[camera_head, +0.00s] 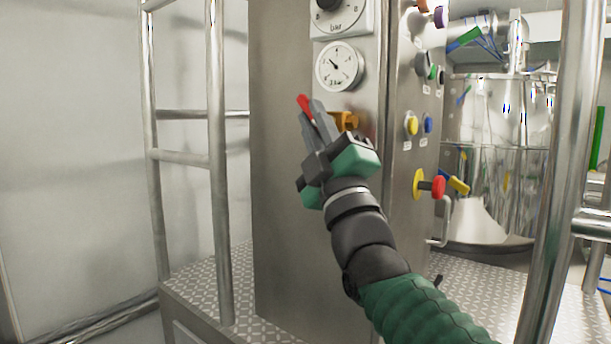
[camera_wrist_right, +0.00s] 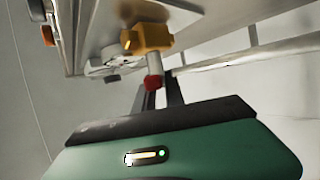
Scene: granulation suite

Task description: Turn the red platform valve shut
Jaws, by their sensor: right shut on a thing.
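The platform valve has an orange-yellow body (camera_head: 347,121) on the steel cabinet front, just below a round gauge. Its red handle (camera_head: 304,102) sticks out to the upper left, between the grey fingers of my right gripper (camera_head: 312,112). In the right wrist view the orange body (camera_wrist_right: 147,38) carries a short pale stem that ends in a red part (camera_wrist_right: 152,83) at the fingers (camera_wrist_right: 160,94). My right gripper is shut on the red handle. The fingers hide part of the handle. My left gripper is not in view.
Two gauges sit above the valve, the nearer one white (camera_head: 340,66). The cabinet's right side carries several coloured buttons and a red emergency knob (camera_head: 438,187). Metal railings stand at left (camera_head: 217,180) and right (camera_head: 558,180). A shiny steel vessel (camera_head: 490,150) stands behind.

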